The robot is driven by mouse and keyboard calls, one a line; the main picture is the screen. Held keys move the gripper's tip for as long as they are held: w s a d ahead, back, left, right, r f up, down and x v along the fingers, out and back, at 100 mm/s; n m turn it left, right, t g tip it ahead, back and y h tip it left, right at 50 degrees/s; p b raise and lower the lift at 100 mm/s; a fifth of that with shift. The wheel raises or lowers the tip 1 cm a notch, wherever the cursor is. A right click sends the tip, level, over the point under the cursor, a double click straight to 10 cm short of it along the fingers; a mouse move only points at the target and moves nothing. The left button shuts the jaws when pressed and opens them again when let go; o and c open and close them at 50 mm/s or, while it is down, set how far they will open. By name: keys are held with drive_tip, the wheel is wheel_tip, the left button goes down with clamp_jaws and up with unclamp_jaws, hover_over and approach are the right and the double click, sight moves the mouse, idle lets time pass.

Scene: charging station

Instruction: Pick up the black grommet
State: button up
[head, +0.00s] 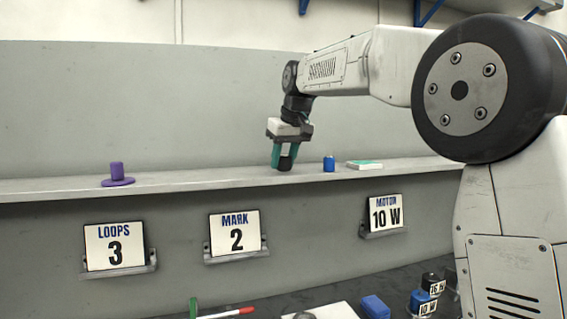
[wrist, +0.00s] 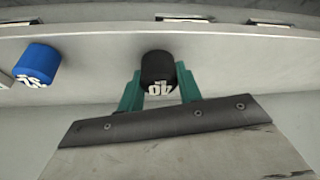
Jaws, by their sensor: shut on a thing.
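The black grommet (head: 286,163) is a short black cylinder on the grey shelf. In the wrist view the black grommet (wrist: 157,68) shows white markings on its near side. My gripper (head: 284,157) reaches down to the shelf with its green fingers on either side of the grommet. In the wrist view my gripper (wrist: 158,84) is shut on it. The grommet's foot is at or close to the shelf top; I cannot tell whether it touches.
A blue cylinder (head: 329,163) stands on the shelf (head: 220,178) just right of my gripper, with a green-and-white flat block (head: 364,165) beyond it. A purple cylinder on a disc (head: 117,174) stands far left. Signs (head: 237,235) hang below. The shelf between purple piece and gripper is clear.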

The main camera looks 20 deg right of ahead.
drive_tip(key=shift+r, duration=0.45)
wheel_tip(320, 180, up, 2)
drive_tip(key=shift+r, duration=0.1)
drive_tip(key=s+d, duration=0.2)
drive_tip(key=s, duration=0.5)
drive_tip(key=s+d+r, duration=0.1)
drive_tip(key=s+d, duration=0.2)
drive_tip(key=s, duration=0.5)
drive_tip(key=shift+s, duration=0.1)
drive_tip(key=o, duration=0.4)
drive_tip(key=shift+c, duration=1.5)
